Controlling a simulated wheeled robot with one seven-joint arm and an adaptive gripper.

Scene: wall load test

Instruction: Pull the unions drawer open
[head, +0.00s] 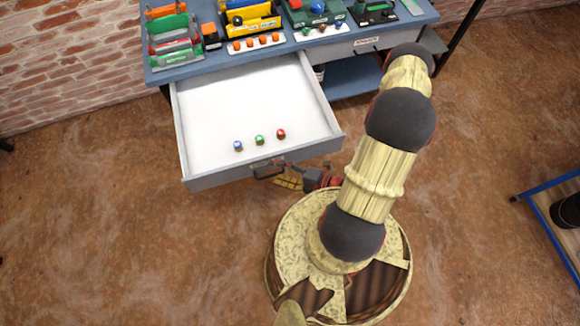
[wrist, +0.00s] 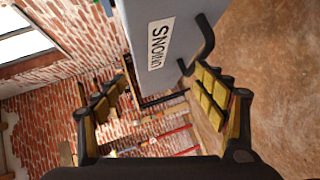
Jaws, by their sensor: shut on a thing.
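The unions drawer (head: 225,105) is pulled well out of the blue-topped bench in the head view. Its inside is white, and a blue, a green and a red small part sit near its front. In the wrist view its grey front (wrist: 165,50) fills the top, with the label "UNIONS" (wrist: 161,43) turned sideways. The dark bar handle (wrist: 207,40) stands out from that front. My gripper (head: 290,180) is at the handle, low in front of the drawer, and is shut on it. The exact contact is partly hidden in the head view.
The blue bench top (head: 215,60) carries racks and several small parts. Another drawer (head: 345,48), closed, is to the right, above a blue lower shelf (head: 350,80). A blue-edged cart (head: 545,190) stands at the far right. The brown floor left of my base is clear.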

